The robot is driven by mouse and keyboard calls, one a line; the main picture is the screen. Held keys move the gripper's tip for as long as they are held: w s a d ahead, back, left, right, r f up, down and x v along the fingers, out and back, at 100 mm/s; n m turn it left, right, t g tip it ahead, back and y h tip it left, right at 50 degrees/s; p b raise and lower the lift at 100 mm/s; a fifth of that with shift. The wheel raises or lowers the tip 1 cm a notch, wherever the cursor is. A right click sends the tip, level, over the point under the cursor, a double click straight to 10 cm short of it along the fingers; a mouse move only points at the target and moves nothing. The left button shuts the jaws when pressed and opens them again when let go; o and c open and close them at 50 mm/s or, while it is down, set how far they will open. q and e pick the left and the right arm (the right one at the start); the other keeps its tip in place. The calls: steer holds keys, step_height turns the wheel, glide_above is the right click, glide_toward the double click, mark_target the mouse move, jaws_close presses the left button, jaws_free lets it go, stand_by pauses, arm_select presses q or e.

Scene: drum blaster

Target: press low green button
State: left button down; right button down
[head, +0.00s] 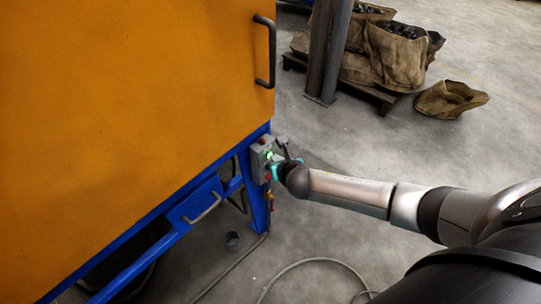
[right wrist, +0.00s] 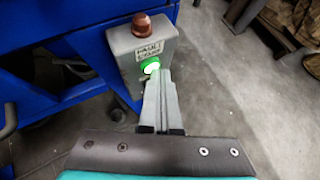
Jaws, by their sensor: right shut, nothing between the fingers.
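A grey control box (head: 260,160) is fixed to the blue frame at the right corner of the orange machine. In the right wrist view the box (right wrist: 128,58) has a red-brown knob (right wrist: 142,26) on top, a label plate below it, and a lit green button (right wrist: 150,65) low on its face. My right gripper (right wrist: 163,74) is shut and empty, with its fingertips at the lower edge of the green button. I cannot tell whether they touch it. In the head view my right gripper (head: 279,163) is beside the box. My left gripper is not in view.
The orange cabinet (head: 120,100) with a black handle (head: 270,50) fills the left. A blue drawer (head: 195,200) is below it. Sacks (head: 395,52) stand on a pallet behind a post.

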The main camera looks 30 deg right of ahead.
steer(key=shift+r, duration=0.1)
steer(key=shift+s+d+p, duration=0.35)
steer(key=shift+s+p, duration=0.2)
steer(key=shift+s, duration=0.2)
steer(key=shift+s, duration=0.1)
steer(key=s, duration=0.1)
steer(key=s+d+p, duration=0.1)
steer(key=s, duration=0.1)
steer(key=s+d+p, duration=0.1)
steer(key=shift+s, duration=0.25)
stand_by(0.8)
